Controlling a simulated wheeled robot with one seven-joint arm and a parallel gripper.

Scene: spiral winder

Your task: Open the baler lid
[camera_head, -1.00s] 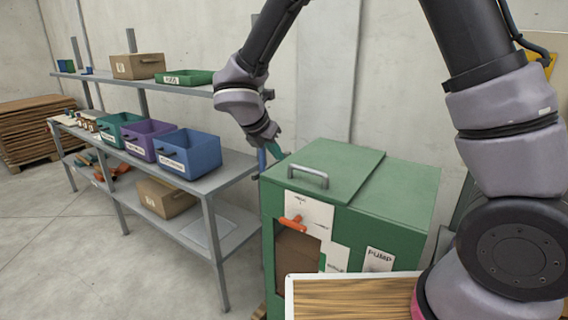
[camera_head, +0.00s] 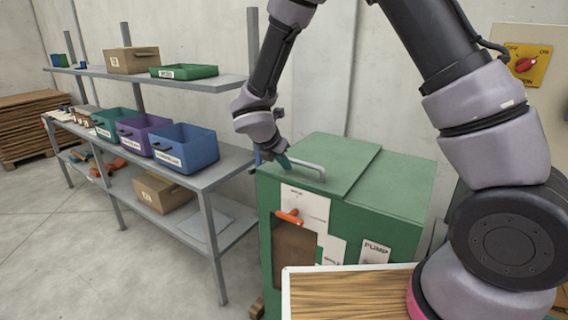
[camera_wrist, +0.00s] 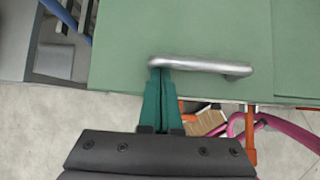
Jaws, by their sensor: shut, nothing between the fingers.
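The green baler (camera_head: 345,220) stands right of the shelf, and its lid (camera_head: 325,155) lies flat on top, closed. A grey bar handle (camera_head: 308,168) is fixed near the lid's front edge; in the wrist view the handle (camera_wrist: 205,65) runs across the green lid. My gripper (camera_head: 285,161) is at the handle's left end. In the wrist view its teal fingertips (camera_wrist: 160,72) are together, with nothing between them, and their tips overlap the handle's left end. I cannot tell whether they touch it. An orange lever (camera_head: 290,216) sits on the baler's front.
A metal shelf (camera_head: 215,180) with green, purple and blue bins (camera_head: 185,148) stands at left. A wood-topped surface (camera_head: 345,292) is in front of the baler. A yellow switch plate (camera_head: 528,64) is on the right. A pink hose (camera_wrist: 270,120) shows below the lid edge.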

